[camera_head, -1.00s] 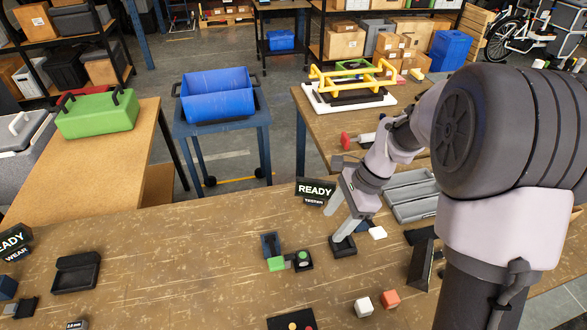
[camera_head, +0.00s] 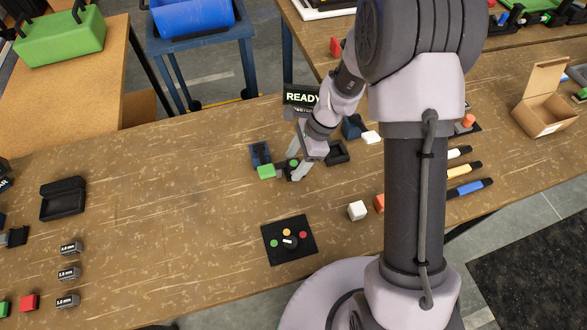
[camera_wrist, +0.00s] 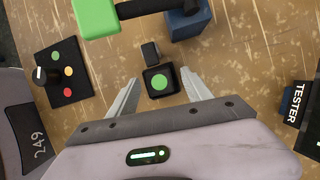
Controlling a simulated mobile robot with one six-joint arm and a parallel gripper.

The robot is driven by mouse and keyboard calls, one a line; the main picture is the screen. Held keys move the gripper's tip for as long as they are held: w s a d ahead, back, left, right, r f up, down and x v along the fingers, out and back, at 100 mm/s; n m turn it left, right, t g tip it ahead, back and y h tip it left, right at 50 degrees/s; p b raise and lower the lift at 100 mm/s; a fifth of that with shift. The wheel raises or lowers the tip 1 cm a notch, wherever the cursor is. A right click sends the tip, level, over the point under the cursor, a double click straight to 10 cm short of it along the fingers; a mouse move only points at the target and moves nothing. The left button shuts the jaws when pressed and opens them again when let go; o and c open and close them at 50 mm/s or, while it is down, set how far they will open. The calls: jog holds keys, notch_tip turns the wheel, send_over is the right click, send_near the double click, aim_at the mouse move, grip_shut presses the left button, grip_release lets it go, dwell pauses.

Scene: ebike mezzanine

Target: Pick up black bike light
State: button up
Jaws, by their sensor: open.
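A small black square block with a round green face (camera_wrist: 159,82), which looks like the black bike light, lies on the wooden bench (camera_head: 150,190). A smaller dark block (camera_wrist: 151,53) is right beside it. In the head view the black block (camera_head: 292,164) is partly covered by my gripper (camera_head: 297,170). My gripper (camera_wrist: 160,79) is open, with one finger on each side of the black block. It holds nothing. I cannot tell whether the fingers touch the block.
A green block (camera_wrist: 96,17) on a black rod and a blue block (camera_wrist: 188,20) are close by. A black panel with coloured buttons (camera_head: 289,241), a READY tester sign (camera_head: 301,97) and an open black tray (camera_head: 337,152) stand around. The bench's left middle is clear.

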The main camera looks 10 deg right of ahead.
jog(key=shift+r, duration=0.1)
jog(key=shift+c, duration=0.2)
grip_shut()
jog(key=shift+r, duration=0.1)
